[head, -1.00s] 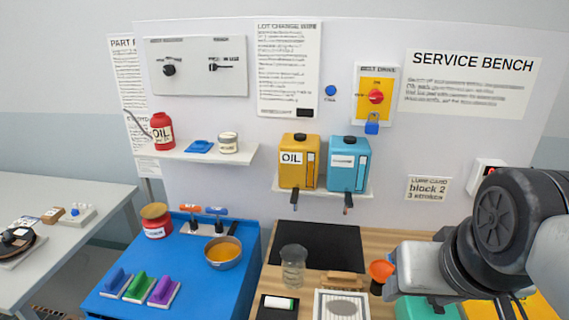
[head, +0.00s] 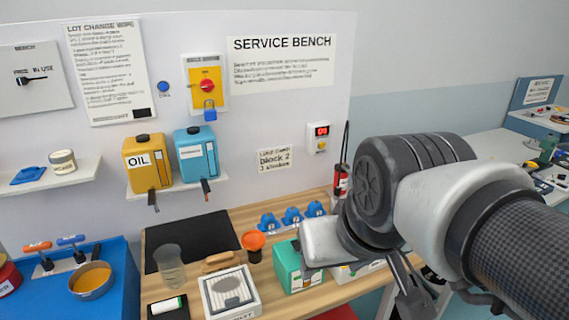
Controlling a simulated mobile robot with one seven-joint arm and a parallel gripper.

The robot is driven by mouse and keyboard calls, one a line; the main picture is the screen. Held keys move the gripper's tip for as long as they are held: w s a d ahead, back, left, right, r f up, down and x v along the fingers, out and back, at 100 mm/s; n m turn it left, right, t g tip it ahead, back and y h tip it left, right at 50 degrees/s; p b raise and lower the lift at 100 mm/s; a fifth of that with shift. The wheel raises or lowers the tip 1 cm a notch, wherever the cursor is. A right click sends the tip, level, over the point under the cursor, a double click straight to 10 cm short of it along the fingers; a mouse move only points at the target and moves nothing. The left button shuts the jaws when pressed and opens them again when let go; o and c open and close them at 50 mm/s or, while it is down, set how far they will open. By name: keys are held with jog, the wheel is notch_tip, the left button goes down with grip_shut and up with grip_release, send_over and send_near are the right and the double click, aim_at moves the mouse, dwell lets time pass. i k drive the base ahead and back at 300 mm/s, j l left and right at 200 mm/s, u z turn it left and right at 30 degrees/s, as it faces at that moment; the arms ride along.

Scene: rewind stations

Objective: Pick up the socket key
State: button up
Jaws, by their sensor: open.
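I cannot make out for certain which thing is the socket key. Two tools with crosswise grips, one orange (head: 37,247) and one blue (head: 71,240), stand at the left on the blue cabinet top (head: 112,262); their lower ends are too small to read. My gripper (head: 412,292) hangs below my arm at the lower right of the head view, partly hidden by the arm. It is open, with nothing seen in it, beside the bench's right part and far from the two tools.
The wooden bench (head: 222,226) holds a black mat (head: 190,243), a glass beaker (head: 170,268), an orange funnel (head: 253,241), a green box (head: 290,268) and several blue parts (head: 292,216). A pan (head: 91,281) sits on the cabinet. A side table (head: 490,150) stands at the right.

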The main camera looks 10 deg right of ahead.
aim_at(38, 247)
jog(key=k+l+z, duration=0.1)
jog(key=z, duration=0.2)
jog(key=k+l+z, duration=0.15)
jog(key=z, duration=0.15)
jog(key=k+z, duration=0.1)
jog(key=z, duration=0.25)
jog(key=u, duration=2.4)
jog(key=i+j+z, duration=0.15)
jog(key=z, duration=0.3)
jog(key=j+z, duration=0.45)
jog(key=i+j+z, duration=0.2)
jog(key=j, duration=0.3)
jog(key=j+z, duration=0.2)
jog(key=j, duration=0.9)
jog(key=i+j+z, duration=0.1)
jog(key=j, duration=0.45)
